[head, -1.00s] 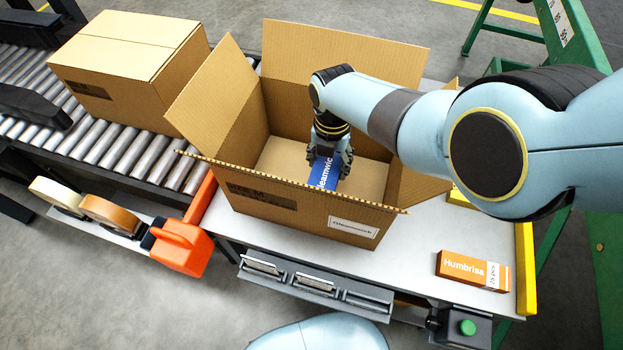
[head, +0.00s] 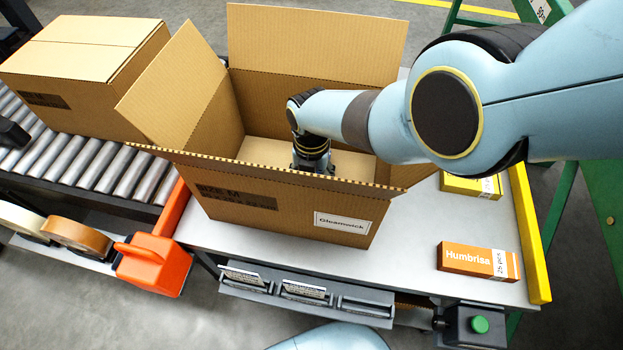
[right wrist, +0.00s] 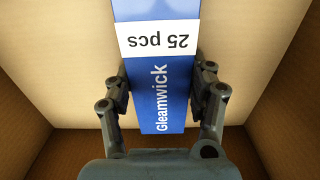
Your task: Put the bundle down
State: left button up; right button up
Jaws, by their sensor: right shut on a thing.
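The blue Gleamwick bundle (right wrist: 162,95), with a white "25 pcs" band, is between the fingers of my right gripper (right wrist: 160,78) in the right wrist view. The gripper is shut on it. In the head view my right gripper (head: 312,167) reaches down inside the open carton (head: 290,212), whose front label reads Gleamwick. The carton's front wall hides the fingertips and the bundle there. The wrist view shows carton walls around the bundle and the pale floor below; I cannot tell whether the bundle touches the floor. My left gripper is not in view.
The carton's flaps stand open on the white table (head: 400,262). An orange Humbrisa bundle (head: 478,262) and a yellow bundle (head: 470,187) lie to its right. A closed carton (head: 85,70) sits on the roller conveyor (head: 90,158). An orange tape dispenser (head: 150,262) is at the left.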

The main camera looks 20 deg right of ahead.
jog(key=o, duration=1.3)
jog(key=shift+f, duration=0.1)
jog(key=shift+c, duration=0.2)
notch_tip(320, 180, up, 12)
jog(key=p, duration=0.9)
jog(key=shift+p, duration=0.35)
jog(key=shift+s+a, duration=0.1)
